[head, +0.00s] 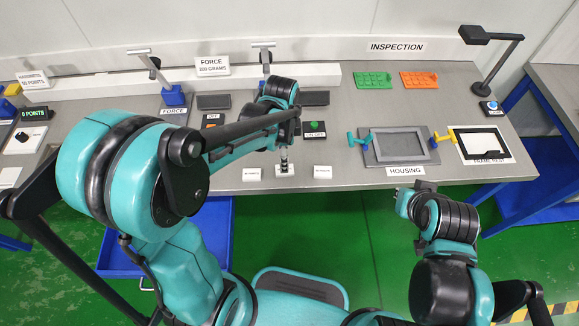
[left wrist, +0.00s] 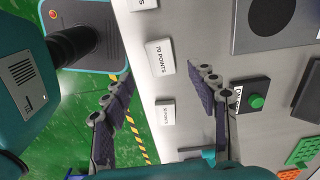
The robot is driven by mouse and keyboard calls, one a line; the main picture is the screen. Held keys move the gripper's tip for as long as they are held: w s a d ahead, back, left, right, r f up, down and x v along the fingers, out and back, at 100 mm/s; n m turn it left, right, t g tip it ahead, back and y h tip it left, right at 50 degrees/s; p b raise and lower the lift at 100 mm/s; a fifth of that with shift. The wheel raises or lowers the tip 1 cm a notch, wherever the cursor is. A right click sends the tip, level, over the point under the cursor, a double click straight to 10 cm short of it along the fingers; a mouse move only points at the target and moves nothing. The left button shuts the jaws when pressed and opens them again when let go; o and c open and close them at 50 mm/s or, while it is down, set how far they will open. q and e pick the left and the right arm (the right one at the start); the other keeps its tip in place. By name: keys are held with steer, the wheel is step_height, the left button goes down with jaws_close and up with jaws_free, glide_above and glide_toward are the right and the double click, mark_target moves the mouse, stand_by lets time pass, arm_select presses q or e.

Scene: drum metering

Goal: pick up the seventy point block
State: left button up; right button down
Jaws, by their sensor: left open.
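The seventy point block (left wrist: 160,57) is a small white block marked "70 POINTS", near the table's front edge. In the left wrist view it lies just beyond and between my left gripper's fingertips (left wrist: 159,76). The gripper is open and empty. In the head view my left gripper (head: 284,156) points down over the middle white block (head: 285,172) of a row of three, partly covering it. Any gap or contact there is hard to judge. My right gripper (head: 412,189) is in front of the table near the housing, its fingers too small to read.
White blocks stand on either side, left (head: 251,174) and right (head: 322,172). Behind is a control box with a green button (left wrist: 257,101). The grey housing (head: 400,147) is to the right. The table's front edge runs close to the blocks, with green floor beyond.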

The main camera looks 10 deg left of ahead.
arm_select(q)
step_height(320, 180, down, 7)
steer(key=b, duration=0.2)
steer(key=shift+a+b, duration=0.15)
steer(key=shift+b, duration=0.25)
steer(key=shift+r, duration=0.1)
steer(key=shift+c, duration=0.3)
steer(key=c, duration=1)
